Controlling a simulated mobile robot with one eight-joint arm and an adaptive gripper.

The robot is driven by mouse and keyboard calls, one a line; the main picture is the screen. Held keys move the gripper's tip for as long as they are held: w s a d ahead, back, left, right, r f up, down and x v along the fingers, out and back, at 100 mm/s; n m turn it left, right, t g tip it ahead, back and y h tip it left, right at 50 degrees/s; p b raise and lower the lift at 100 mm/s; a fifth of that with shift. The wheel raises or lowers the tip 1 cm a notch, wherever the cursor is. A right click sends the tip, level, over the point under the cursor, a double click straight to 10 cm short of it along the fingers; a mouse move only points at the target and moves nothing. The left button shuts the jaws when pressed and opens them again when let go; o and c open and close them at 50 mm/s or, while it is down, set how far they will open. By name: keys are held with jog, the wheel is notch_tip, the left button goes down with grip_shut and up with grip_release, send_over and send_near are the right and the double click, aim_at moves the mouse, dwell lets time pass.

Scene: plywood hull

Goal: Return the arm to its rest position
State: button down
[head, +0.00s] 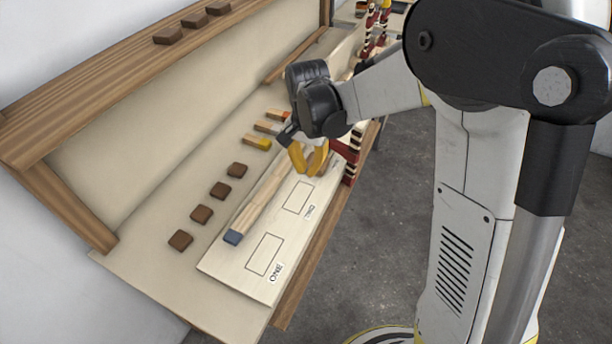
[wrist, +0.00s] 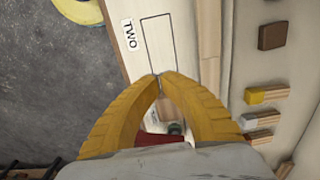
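My arm reaches from the right side of the head view over the bench. My gripper (head: 307,174) hangs above the white board near its far part, with its yellow fingers pointing down. In the wrist view the fingertips (wrist: 159,75) meet and the gripper is shut with nothing visible between the tips. The fingers bow apart behind the tips, and parts of the bench show through that gap. The outline labelled TWO (wrist: 157,45) lies just beyond the tips in the wrist view. I cannot tell whether the tips touch the board.
The white board (head: 228,262) carries outlines marked ONE and TWO and a long wooden bar (head: 262,200) with a blue end. Several brown blocks (head: 201,214) and colour-ended blocks (head: 257,142) lie beside it. A red-and-white stack (head: 352,160) stands close by my gripper. Open floor (head: 400,240) lies right of the bench.

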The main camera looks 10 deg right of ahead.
jog(key=s+d+r+n+t, duration=0.3)
jog(key=s+r, duration=0.5)
jog(key=r, duration=0.5)
jog(key=s+d+r+n+t, duration=0.1)
jog(key=s+n+t, duration=0.3)
jog(key=s, duration=0.5)
jog(key=shift+s+d+n+p, duration=0.3)
jog(key=shift+s+d+p, duration=0.1)
jog(key=shift+d, duration=0.45)
jog(key=shift+w+r, duration=0.1)
